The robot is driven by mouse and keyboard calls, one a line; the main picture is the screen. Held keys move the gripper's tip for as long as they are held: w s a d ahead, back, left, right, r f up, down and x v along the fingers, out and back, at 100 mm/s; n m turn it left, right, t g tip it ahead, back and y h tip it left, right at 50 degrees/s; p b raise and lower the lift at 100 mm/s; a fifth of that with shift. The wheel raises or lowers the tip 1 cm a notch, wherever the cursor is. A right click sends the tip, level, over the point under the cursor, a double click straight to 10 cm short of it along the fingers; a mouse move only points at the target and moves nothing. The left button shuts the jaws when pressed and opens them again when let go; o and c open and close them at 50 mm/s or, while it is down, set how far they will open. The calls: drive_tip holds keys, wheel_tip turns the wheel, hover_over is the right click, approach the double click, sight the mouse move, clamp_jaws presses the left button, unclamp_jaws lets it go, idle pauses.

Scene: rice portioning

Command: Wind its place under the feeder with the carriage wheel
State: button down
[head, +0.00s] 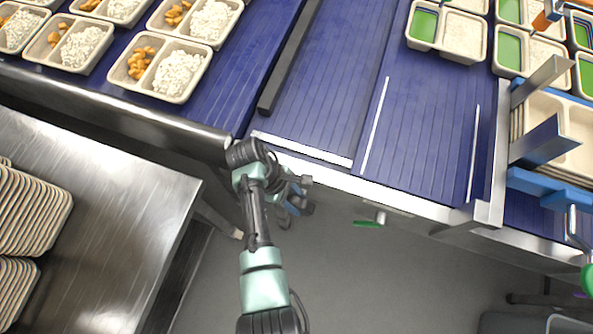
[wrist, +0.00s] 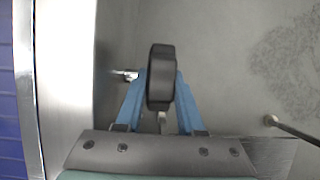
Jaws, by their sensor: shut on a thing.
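My gripper (wrist: 160,105) is shut on a black wheel (wrist: 161,62), which stands between its two blue fingers in the wrist view. The wheel shows nearly edge-on, beside a short metal shaft at the steel side of the table. In the head view my gripper (head: 298,204) is low in front of the table's steel front edge, partly hidden by my own arm, and the wheel is hard to make out there. The feeder appears to be the metal frame with blue bars (head: 545,140) at the right, holding a stack of trays (head: 575,120).
A blue slatted table (head: 330,90) has a dark bar and white strips on it. Filled trays (head: 160,68) stand at upper left, trays with green compartments (head: 448,30) at upper right. A green lever (head: 367,223) sticks out right of my gripper. A steel table (head: 110,200) stands left.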

drive_tip(key=c, duration=0.8)
unclamp_jaws()
drive_tip(key=shift+r, duration=0.1)
drive_tip(key=v, duration=1.2)
drive_tip(key=shift+a+r, duration=0.15)
drive_tip(key=shift+r, duration=0.2)
drive_tip(key=shift+f, duration=0.1)
